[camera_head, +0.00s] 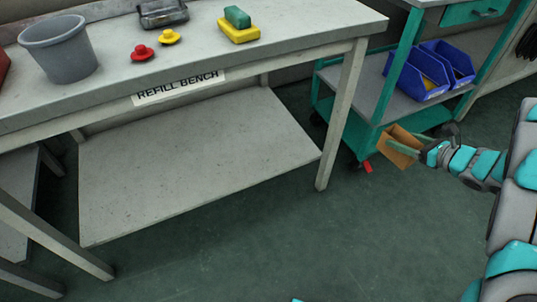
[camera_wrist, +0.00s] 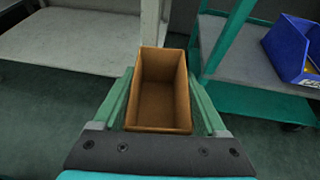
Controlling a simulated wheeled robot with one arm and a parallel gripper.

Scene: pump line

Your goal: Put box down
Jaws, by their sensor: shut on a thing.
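A small open-topped brown box (camera_head: 401,147) is held by my gripper (camera_head: 408,144) at the right, in the air in front of the green cart. In the wrist view my gripper (camera_wrist: 160,108) has one green finger along each side of the box (camera_wrist: 161,85). The box looks empty inside. I cannot see its underside.
The refill bench (camera_head: 290,38) has a bare lower shelf (camera_head: 200,160). On top are a grey bucket (camera_head: 60,50), red and yellow knobs, and a yellow-green block (camera_head: 238,28). The green cart (camera_head: 365,95) carries blue bins (camera_head: 420,75). The floor (camera_head: 270,240) in front is clear.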

